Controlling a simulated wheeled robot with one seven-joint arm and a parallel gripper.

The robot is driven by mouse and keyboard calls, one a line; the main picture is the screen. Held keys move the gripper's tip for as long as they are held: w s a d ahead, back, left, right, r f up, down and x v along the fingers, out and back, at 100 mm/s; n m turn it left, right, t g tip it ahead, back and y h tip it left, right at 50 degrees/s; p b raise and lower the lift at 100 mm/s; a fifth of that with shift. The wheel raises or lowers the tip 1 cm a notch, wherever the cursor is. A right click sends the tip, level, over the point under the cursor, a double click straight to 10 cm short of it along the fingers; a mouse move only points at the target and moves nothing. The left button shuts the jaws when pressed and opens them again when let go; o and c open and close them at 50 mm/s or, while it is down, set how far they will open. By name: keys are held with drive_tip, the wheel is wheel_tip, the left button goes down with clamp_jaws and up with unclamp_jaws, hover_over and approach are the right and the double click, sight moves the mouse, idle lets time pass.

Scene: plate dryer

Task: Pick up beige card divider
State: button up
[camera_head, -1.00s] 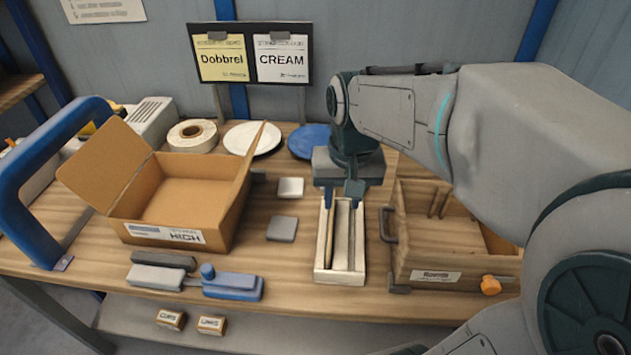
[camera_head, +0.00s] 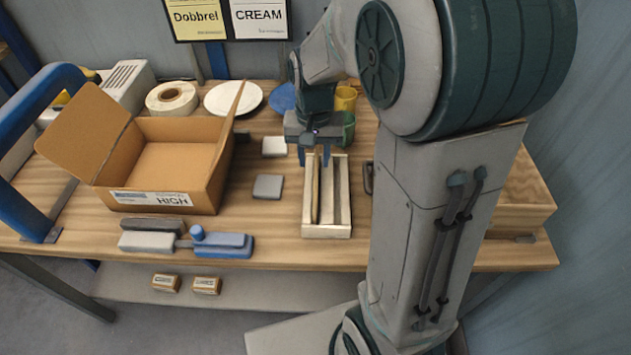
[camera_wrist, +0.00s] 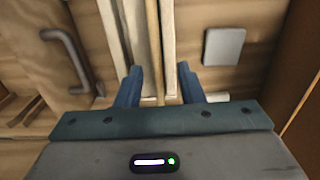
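A narrow pale wooden tray (camera_head: 327,231) stands on the bench and holds thin upright strips. A beige strip (camera_head: 315,192), seemingly the beige card divider, stands along the tray's left side in the head view. My gripper (camera_head: 314,160) is over the far end of the tray, pointing down, with its two blue fingers apart. Whether the fingers touch any strip cannot be told.
An open cardboard box (camera_head: 163,150) stands left of the tray. Small grey square blocks (camera_head: 268,187) lie between them. A wooden box (camera_head: 520,190) is at the right, mostly hidden by my arm. A blue-and-grey tool (camera_head: 222,243) lies near the front edge.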

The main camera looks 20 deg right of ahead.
sight(316, 168)
drive_tip(key=f, duration=0.5)
drive_tip(key=shift+d+p, duration=0.2)
drive_tip(key=shift+p, duration=0.15)
drive_tip(key=shift+c, duration=0.3)
clamp_jaws()
